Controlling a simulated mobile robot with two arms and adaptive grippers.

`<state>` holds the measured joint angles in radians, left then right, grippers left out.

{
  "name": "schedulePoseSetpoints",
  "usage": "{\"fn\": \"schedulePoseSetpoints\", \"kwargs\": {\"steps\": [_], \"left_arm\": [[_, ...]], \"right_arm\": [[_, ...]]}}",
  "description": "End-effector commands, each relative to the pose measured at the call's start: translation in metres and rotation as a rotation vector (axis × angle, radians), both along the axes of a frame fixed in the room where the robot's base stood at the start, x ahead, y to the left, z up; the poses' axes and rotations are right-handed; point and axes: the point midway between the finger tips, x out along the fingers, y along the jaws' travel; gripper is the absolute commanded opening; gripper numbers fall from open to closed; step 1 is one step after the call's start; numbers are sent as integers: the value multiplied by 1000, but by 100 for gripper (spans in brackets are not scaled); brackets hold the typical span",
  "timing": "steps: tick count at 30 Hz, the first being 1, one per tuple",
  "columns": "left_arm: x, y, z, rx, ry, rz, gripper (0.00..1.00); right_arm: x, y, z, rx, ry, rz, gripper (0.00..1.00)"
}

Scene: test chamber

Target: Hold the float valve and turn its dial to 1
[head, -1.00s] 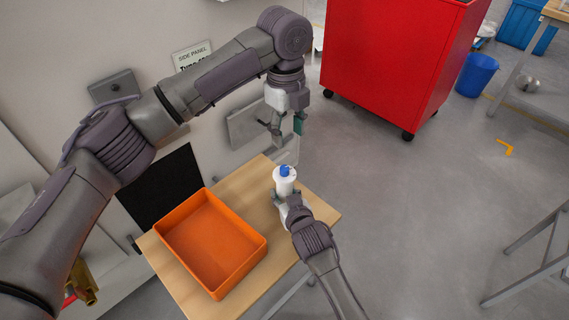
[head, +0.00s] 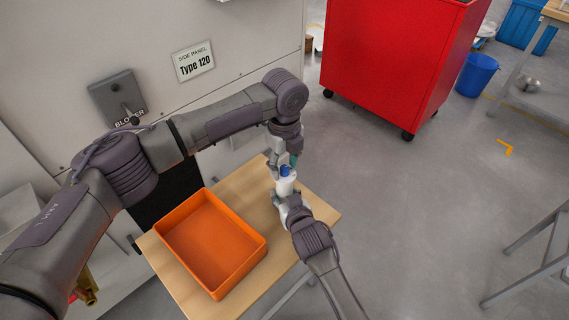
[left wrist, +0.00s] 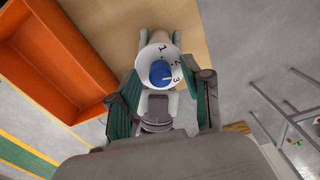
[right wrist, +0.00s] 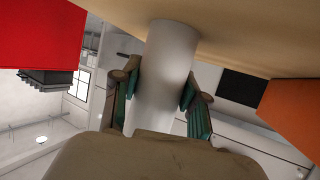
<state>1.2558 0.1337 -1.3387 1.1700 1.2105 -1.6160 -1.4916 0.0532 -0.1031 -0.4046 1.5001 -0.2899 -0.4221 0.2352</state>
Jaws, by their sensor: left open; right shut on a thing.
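The float valve is a white cylinder (head: 285,187) with a blue dial (head: 285,170) on top, upright above the wooden table. My right gripper (head: 283,200) is shut on its body, which also shows between the fingers in the right wrist view (right wrist: 165,70). My left gripper (head: 282,168) is at the top of the valve, open. In the left wrist view its fingers stand apart on either side of the blue dial (left wrist: 160,73). Numbers show on the white face around the dial; a pale mark on the dial seems to point near the 3. Finger contact with the dial cannot be told.
An empty orange tray (head: 210,245) lies on the small wooden table (head: 170,270), left of the valve. A grey panel wall with a Type 120 sign (head: 194,62) stands behind. A red cabinet (head: 385,60) is at the back; open floor lies to the right.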

Motion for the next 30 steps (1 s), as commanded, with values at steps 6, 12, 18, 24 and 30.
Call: {"fn": "schedulePoseSetpoints", "kwargs": {"steps": [6,12,18,24,30], "left_arm": [[0,0,-1,0,0,0,49],[0,0,0,0,0,0,19],[0,0,0,0,0,-1,0],[0,-1,0,-1,1,14,0],[-1,-1,0,-1,2,86,0]], "right_arm": [[0,0,0,0,1,0,2],[0,0,0,0,1,0,2],[0,0,0,0,1,0,2],[0,0,0,0,1,0,2],[0,0,-1,0,1,0,2]]}}
